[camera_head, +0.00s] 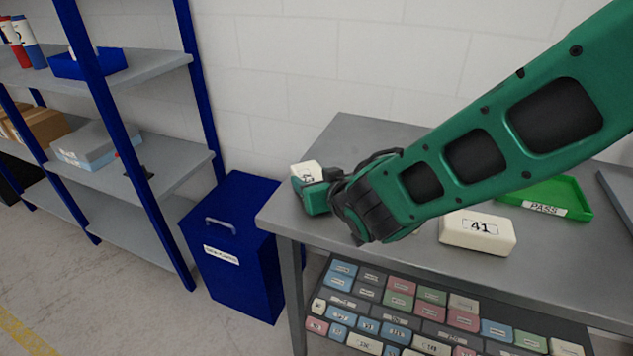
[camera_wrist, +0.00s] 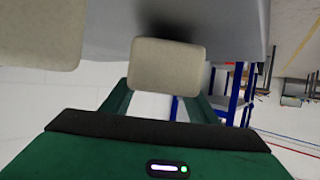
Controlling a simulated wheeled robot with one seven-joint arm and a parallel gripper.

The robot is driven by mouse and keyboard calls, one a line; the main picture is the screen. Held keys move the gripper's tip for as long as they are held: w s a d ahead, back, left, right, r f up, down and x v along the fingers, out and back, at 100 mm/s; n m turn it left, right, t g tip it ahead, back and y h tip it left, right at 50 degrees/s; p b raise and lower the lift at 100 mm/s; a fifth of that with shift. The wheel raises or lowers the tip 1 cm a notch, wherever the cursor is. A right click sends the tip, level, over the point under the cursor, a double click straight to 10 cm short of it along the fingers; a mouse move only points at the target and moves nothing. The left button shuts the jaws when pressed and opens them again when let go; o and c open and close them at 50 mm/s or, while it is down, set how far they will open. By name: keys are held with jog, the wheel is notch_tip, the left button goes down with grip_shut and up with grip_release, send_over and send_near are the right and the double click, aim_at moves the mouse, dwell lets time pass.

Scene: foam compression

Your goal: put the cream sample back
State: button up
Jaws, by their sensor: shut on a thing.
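My gripper (camera_head: 309,183) is shut on a cream sample (camera_head: 306,170), held near the left end of the grey table (camera_head: 345,140). Part of a dark mark shows on that sample; the gripper hides the rest. In the wrist view the held cream sample (camera_wrist: 168,66) sits between the green fingers (camera_wrist: 160,104). A second cream sample (camera_head: 478,232), labelled 41, lies on the table to the right, below my forearm. A cream block (camera_wrist: 40,32) also fills the upper left of the wrist view. I cannot tell whether the held sample touches the table.
A green tray (camera_head: 548,199) marked PASS lies at the table's right. Under the tabletop, a sloped rack (camera_head: 395,318) holds many coloured, labelled samples. A blue lidded bin (camera_head: 235,262) stands left of the table. Blue-post shelving (camera_head: 170,165) is farther left. A wall is behind.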

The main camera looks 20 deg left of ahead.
jog(key=shift+f, duration=0.4)
jog(key=shift+f, duration=0.1)
jog(key=o, duration=1.1)
jog(key=v, duration=1.2)
jog(key=shift+s, duration=0.1)
